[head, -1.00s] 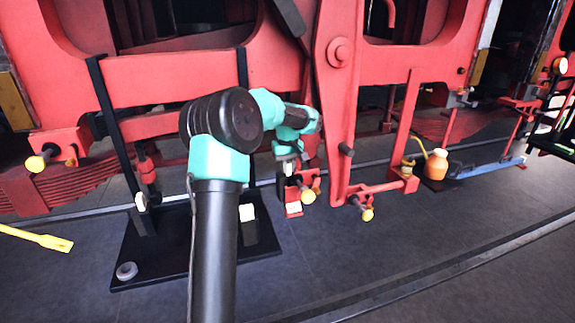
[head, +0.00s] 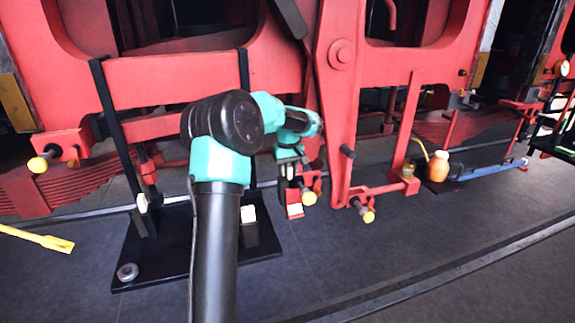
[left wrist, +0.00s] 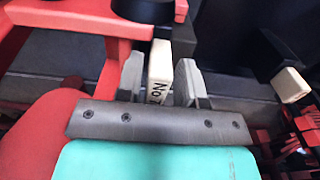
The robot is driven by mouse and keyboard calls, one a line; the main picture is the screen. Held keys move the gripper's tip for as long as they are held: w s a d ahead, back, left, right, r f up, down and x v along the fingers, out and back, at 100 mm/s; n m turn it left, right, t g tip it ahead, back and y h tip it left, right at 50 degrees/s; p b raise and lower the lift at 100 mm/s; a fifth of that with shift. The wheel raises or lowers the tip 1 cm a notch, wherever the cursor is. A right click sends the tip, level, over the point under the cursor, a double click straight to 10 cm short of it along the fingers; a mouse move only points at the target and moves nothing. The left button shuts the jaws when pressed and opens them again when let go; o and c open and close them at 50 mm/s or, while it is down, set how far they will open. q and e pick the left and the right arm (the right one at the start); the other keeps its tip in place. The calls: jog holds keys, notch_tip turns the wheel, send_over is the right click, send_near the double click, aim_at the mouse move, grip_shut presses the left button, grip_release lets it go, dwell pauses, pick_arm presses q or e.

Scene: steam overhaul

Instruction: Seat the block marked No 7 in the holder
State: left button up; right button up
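In the left wrist view, the cream block (left wrist: 158,72) sits between the fingers of my left gripper (left wrist: 160,85). Dark letters starting "No" show on its near face; the rest is hidden by the gripper body. The fingers look closed on its two sides, and its far end reaches past the fingertips toward a black round part. In the head view, my left gripper (head: 290,170) points down beside the red frame, above a small red bracket with a pale face (head: 294,208). I cannot tell which part is the holder. My right gripper is not in view.
A black base plate (head: 180,265) carries two dark uprights and a second cream block (head: 248,213). A grey ring (head: 128,272) lies on its front corner. An orange jar (head: 437,167) stands right.

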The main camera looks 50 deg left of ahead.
pick_arm(q)
notch_tip(320, 180, up, 18)
jog(key=shift+f, duration=0.25)
dwell(0.4)
jog(key=shift+f, duration=0.1)
